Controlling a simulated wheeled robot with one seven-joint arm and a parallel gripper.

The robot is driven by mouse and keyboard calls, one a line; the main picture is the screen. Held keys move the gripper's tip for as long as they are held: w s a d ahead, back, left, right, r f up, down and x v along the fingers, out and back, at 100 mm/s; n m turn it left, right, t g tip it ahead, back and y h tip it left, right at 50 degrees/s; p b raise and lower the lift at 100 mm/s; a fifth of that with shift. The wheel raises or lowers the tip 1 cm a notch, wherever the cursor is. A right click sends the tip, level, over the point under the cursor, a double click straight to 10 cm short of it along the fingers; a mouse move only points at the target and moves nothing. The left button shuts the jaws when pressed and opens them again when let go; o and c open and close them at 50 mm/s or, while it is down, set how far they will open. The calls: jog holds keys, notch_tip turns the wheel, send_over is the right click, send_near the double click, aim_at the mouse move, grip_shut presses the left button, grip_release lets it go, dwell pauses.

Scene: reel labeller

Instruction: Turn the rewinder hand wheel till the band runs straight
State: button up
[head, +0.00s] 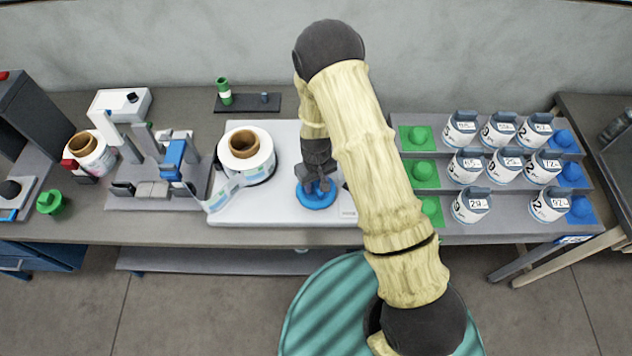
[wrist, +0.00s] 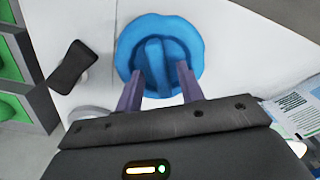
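The blue rewinder hand wheel (head: 318,201) lies flat on the white base plate (head: 285,212). In the wrist view the wheel (wrist: 128,45) has a raised blue grip bar across its middle. My gripper (head: 319,184) is over the wheel; in the wrist view its fingers (wrist: 159,68) stand on either side of the bar, with what look like narrow gaps. The gripper looks open; contact is unclear. The rewinder reel (head: 245,146) is a white roll on a brown core. The printed band (head: 222,192) slants from the reel down towards the grey labeller unit (head: 160,190), looking bent.
A second roll (head: 92,153) stands at the left. A dark tray (head: 262,104) with a green bottle (head: 224,91) is behind the reel. Shelves with several white jars (head: 470,203) and green and blue blocks stand at the right. The plate's front edge is clear.

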aim_at(316, 185)
jog(key=shift+r, duration=0.15)
notch_tip(316, 185, up, 17)
jog(key=b, duration=0.4)
dwell(0.4)
dwell(0.5)
dwell(0.3)
jog(key=s+d+r+m+t+b, duration=0.1)
jog(key=s+d+r+m, duration=0.4)
jog(key=s+d, duration=0.8)
jog(key=shift+s+d+t, duration=0.25)
jog(key=shift+t, duration=0.55)
jog(key=shift+r, duration=0.1)
jog(key=shift+w, duration=0.2)
